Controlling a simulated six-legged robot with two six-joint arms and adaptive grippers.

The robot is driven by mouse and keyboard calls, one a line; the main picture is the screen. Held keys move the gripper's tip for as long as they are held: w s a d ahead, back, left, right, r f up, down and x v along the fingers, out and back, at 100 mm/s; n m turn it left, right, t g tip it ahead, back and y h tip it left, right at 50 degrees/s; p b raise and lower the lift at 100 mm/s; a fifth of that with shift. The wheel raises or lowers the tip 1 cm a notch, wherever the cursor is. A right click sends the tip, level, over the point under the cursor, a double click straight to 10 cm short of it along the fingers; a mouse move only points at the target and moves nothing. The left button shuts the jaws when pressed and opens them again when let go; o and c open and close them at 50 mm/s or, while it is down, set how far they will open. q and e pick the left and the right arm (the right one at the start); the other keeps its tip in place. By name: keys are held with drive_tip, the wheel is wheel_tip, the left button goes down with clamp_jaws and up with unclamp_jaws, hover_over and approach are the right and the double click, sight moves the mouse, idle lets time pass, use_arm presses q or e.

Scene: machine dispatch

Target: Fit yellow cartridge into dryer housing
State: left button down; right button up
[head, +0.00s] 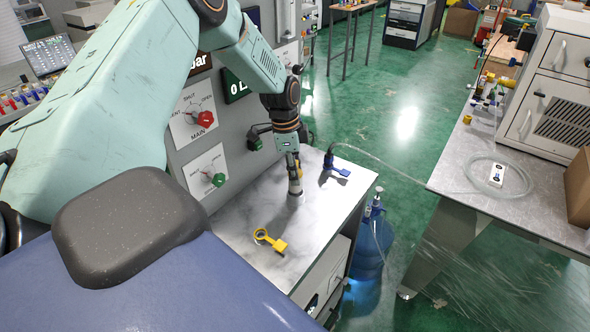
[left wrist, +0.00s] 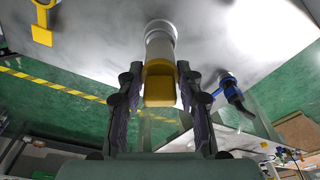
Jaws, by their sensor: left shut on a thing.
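My left gripper (head: 293,170) points down over the grey bench top at the cabinet's side. It is shut on the yellow cartridge, whose yellow body (left wrist: 160,88) shows between the two fingers in the left wrist view. A pale cylinder (left wrist: 160,46) with a white rim lies in line with the yellow body; I cannot tell whether it is part of the cartridge or the dryer housing. In the head view its pale lower end (head: 295,189) is at or just above the bench top. I cannot pick out the dryer housing for certain. My right gripper is not in view.
A yellow ring-ended piece (head: 270,240) lies on the bench top (head: 240,215). A blue piece (head: 337,170) with a clear hose lies near the right edge. A blue water bottle (head: 372,240) stands beside the bench. The panel with red and green knobs (head: 219,180) rises behind.

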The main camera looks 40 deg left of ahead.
use_arm(q)
drive_tip(key=shift+s+d, duration=0.1)
idle(0.3)
drive_tip(key=shift+f, duration=0.25)
drive_tip(key=shift+f+b, duration=0.2)
drive_tip(key=shift+b, duration=0.1)
drive_tip(key=shift+f, duration=0.3)
drive_tip(key=shift+f+b, duration=0.15)
drive_tip(key=shift+b, duration=0.25)
drive_tip(key=shift+f, duration=0.4)
drive_tip(key=shift+f+b, duration=0.7)
drive_tip(key=shift+b, duration=0.2)
